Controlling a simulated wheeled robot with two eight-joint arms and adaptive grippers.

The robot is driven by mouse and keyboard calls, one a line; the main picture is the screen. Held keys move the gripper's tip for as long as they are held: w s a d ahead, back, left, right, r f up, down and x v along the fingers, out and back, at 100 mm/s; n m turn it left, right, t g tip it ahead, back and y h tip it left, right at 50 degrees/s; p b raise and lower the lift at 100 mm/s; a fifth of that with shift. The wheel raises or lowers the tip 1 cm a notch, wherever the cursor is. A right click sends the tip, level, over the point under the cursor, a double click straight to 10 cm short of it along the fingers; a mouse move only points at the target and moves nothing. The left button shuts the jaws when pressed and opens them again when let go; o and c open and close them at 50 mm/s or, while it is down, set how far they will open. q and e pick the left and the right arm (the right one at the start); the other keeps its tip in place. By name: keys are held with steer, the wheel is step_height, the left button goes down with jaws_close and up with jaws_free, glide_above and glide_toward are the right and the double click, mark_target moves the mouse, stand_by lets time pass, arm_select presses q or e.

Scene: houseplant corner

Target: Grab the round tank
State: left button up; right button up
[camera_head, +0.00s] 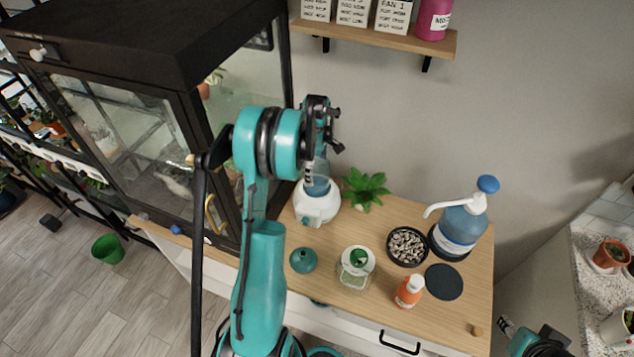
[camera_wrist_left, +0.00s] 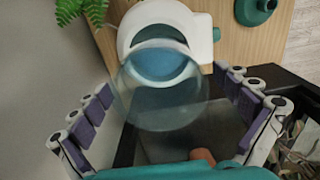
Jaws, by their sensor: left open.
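The round tank (camera_head: 317,186) is translucent blue and sits on a white rounded humidifier base (camera_head: 316,206) at the back left of the wooden cabinet top. In the left wrist view the tank (camera_wrist_left: 160,88) is in front of the white base (camera_wrist_left: 178,22) and lies between my open fingers. My left gripper (camera_wrist_left: 166,84) is open, with purple-padded fingers on either side of the tank. My right gripper's jaws are not seen.
A black-framed glass cabinet (camera_head: 180,130) stands close on the left. A green plant (camera_head: 364,186) is right of the base; a teal funnel-like piece (camera_head: 303,260), a jar (camera_head: 355,266), a pebble dish (camera_head: 407,246) and a pump bottle (camera_head: 458,230) stand farther forward or right.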

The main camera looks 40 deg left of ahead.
arm_select(q)
steer(key=shift+f, duration=0.95)
steer(key=c, duration=1.5)
steer(key=shift+o, duration=0.2)
steer(key=shift+r, duration=0.15)
